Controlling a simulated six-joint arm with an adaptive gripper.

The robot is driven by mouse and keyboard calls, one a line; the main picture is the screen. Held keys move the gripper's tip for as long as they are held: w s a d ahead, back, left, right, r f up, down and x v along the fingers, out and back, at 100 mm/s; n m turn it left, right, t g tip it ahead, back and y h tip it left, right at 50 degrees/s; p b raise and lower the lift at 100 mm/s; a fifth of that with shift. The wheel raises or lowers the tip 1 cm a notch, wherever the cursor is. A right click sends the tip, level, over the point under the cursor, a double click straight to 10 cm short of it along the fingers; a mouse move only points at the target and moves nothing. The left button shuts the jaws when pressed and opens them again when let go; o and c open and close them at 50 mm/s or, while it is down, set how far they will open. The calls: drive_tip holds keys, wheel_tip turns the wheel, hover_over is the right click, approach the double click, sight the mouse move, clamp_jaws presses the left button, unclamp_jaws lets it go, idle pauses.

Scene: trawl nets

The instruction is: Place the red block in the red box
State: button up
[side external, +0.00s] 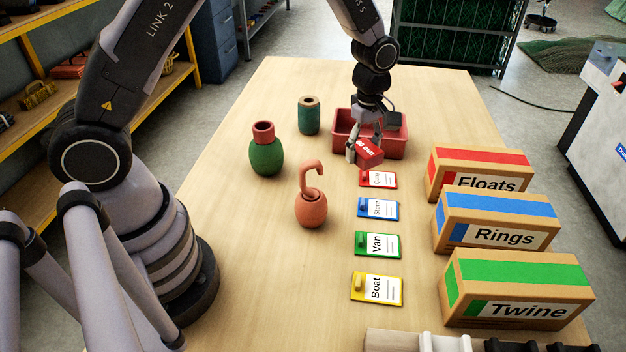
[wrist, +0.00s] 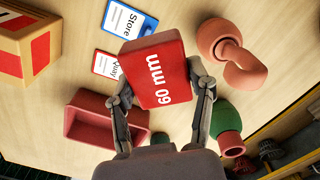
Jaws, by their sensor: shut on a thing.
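The red block (side external: 369,153), marked "60 mm", is held between the fingers of my gripper (side external: 363,148). It appears raised above the table, beside the red box rather than inside it. In the wrist view the block (wrist: 162,72) is large between both fingertips (wrist: 163,90), its label facing the camera. The red box (side external: 343,122) is an open tray on the table, just behind the block in the side view. It also shows in the wrist view (wrist: 82,100), left of the gripper. My arm hides part of the box's inside in the side view.
Cards named Quay (side external: 378,180), Store (side external: 378,209), Van (side external: 377,245) and Boat (side external: 377,289) lie in a column. Cartons stand at right, including Floats (side external: 475,175). A green pot (side external: 266,157), a teal spool (side external: 309,116) and an orange hooked float (side external: 311,210) stand left.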

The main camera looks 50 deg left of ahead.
drive_tip(key=w+a+r+n, duration=0.2)
drive_tip(key=a+r+n, duration=0.1)
drive_tip(key=a, duration=0.5)
drive_tip(key=w+a+r+n, duration=0.2)
drive_tip(key=a, duration=0.7)
drive_tip(key=w+a+f, duration=0.2)
drive_tip(key=w+f, duration=1)
drive_tip(key=w, duration=0.1)
drive_tip(key=shift+w+a+f, duration=0.25)
drive_tip(key=shift+w+f, duration=0.1)
drive_tip(key=shift+w, duration=0.05)
drive_tip(key=shift+f, duration=0.1)
drive_tip(key=shift+f, duration=0.5)
drive_tip(key=o, duration=1.2)
